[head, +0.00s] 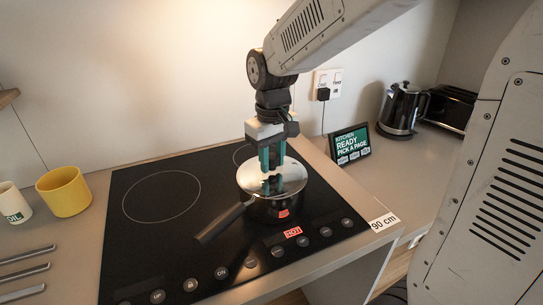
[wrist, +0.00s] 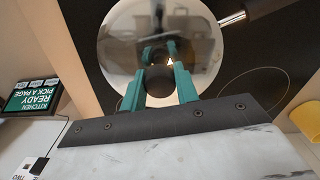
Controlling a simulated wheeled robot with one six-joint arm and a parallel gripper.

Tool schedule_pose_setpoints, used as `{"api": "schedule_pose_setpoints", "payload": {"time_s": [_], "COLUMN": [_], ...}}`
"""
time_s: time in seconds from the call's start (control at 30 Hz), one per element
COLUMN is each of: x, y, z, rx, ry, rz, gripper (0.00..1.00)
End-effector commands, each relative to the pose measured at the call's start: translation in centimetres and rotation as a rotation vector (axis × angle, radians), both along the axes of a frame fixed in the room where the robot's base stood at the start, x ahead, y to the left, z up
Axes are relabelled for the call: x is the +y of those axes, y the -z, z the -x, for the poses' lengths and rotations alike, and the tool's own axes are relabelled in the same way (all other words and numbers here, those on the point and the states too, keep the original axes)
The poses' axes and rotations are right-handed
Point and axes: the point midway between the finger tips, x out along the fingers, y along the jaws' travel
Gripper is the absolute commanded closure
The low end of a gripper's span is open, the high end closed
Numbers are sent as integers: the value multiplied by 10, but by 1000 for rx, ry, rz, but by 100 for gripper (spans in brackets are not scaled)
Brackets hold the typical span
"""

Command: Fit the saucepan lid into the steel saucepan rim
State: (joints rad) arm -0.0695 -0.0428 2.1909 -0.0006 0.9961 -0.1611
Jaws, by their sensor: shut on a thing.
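The steel saucepan (head: 258,208) stands on the black hob, its dark handle (head: 220,223) pointing to the front left; the handle also shows in the wrist view (wrist: 266,13). The shiny round lid (head: 291,175) lies over the saucepan's mouth and hides most of the rim. It fills the upper middle of the wrist view (wrist: 202,30). My gripper (head: 271,172) has green fingers pointing down at the lid's middle, shut on its knob, which is mostly hidden between them. I cannot tell whether the lid is seated in the rim or just above it.
A yellow mug (head: 64,192) and white OIL pot (head: 13,203) stand left. A kitchen display (head: 349,143), kettle (head: 402,108) and toaster (head: 452,106) stand right.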

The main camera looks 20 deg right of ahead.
Motion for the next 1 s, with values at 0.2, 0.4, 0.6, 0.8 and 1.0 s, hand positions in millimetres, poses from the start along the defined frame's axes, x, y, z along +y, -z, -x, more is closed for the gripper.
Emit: {"api": "schedule_pose_setpoints", "payload": {"time_s": [0.2, 0.4, 0.6, 0.8, 1.0], "x": [0, 0, 0, 0, 0], "y": [0, 0, -9, -42, -70], "z": [0, 0, -1, -1, -1], "rx": [0, 0, -2, -5, -2], "ry": [0, 0, 0, 0, 0], "rz": [0, 0, 0, 0, 0], "gripper": [47, 44, 44, 44, 44]}}
